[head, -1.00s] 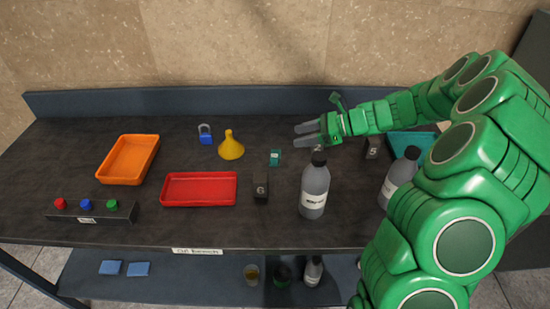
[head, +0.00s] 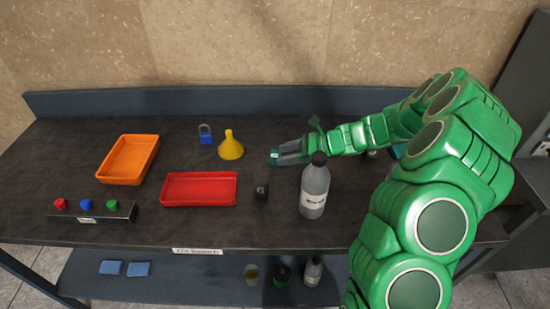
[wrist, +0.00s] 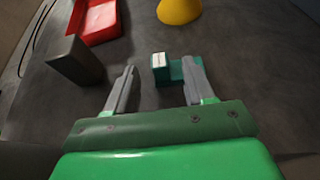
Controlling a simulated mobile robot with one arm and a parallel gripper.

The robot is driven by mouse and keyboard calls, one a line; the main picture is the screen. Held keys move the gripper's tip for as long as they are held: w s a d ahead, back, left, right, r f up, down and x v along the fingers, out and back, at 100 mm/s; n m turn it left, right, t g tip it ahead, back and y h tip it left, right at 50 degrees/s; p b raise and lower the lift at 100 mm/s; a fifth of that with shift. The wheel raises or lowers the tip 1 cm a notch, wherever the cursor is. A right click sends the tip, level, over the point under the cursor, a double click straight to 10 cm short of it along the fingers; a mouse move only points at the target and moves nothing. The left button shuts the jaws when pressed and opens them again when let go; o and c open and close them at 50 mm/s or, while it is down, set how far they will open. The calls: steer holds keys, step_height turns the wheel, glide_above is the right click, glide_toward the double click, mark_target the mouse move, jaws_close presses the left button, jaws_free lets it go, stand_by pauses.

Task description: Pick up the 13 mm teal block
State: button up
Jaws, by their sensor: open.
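The teal block (wrist: 176,70) with a white label lies on the dark bench top in the wrist view. In the head view the teal block (head: 274,157) shows at the tips of my gripper (head: 289,154), partly hidden by the fingers. My gripper (wrist: 156,88) is open in the wrist view. The block is ahead of the gap, towards the right finger, which overlaps its right part. I cannot tell whether that finger touches it. Nothing is held between the fingers.
A dark block (head: 261,188) stands in front of the gripper, and a grey bottle (head: 315,190) stands to its right. The yellow funnel (head: 231,147), blue padlock (head: 206,134), red tray (head: 199,204) and orange tray (head: 127,182) are to the left.

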mark_target(275, 155)
steer(key=shift+x, duration=1.4)
jaws_close()
steer(key=shift+r, duration=0.15)
